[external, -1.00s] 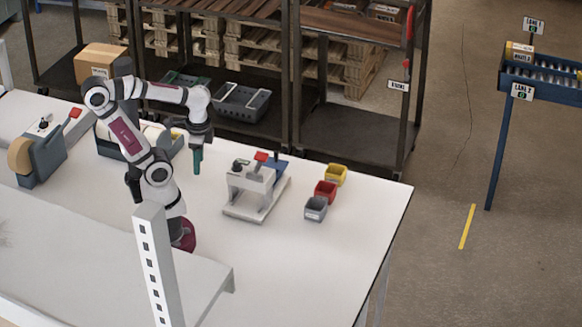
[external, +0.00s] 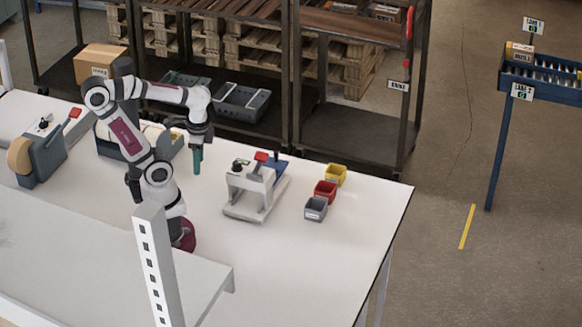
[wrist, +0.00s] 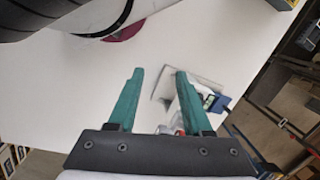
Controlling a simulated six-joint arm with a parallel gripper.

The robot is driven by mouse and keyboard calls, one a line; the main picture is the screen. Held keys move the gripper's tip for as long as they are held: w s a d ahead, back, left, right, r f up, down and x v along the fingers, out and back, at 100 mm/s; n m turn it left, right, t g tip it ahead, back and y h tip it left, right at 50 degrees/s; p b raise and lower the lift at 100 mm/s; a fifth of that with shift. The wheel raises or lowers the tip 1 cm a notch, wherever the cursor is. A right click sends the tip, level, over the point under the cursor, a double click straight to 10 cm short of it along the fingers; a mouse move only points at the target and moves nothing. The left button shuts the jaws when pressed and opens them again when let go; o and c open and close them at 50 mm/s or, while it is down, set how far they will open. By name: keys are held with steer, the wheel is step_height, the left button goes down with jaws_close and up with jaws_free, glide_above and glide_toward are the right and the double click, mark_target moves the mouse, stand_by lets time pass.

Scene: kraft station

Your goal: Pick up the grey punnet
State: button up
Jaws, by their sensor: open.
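A small grey open-topped bin, the likely grey punnet (external: 316,208), stands upright on the white table, at the near end of a row with a red bin (external: 325,191) and a yellow bin (external: 336,174). I cannot make it out in the wrist view. My gripper (external: 197,160) points down above the table, well to the left of the bins, with the grey and white bench device between. In the wrist view my gripper (wrist: 158,72) has its two teal fingers spread apart with nothing held between them.
The bench device (external: 255,192) with red and blue parts stands right of my gripper; it also shows in the wrist view (wrist: 187,104). A tape dispenser (external: 38,156) is at left. A larger grey crate (external: 241,103) sits on the rack behind. The table's right front is clear.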

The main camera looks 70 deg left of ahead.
stand_by(0.4)
steer(key=o, duration=0.8)
steer(key=m+h, duration=0.2)
steer(key=m, duration=0.1)
glide_above(316, 207)
steer(key=s+d, duration=0.2)
steer(key=d, duration=0.1)
step_height(316, 207, down, 6)
steer(key=f, duration=1.5)
steer(key=shift+w+a+f, duration=0.2)
steer(key=shift+w+a, duration=0.15)
steer(key=shift+w, duration=0.05)
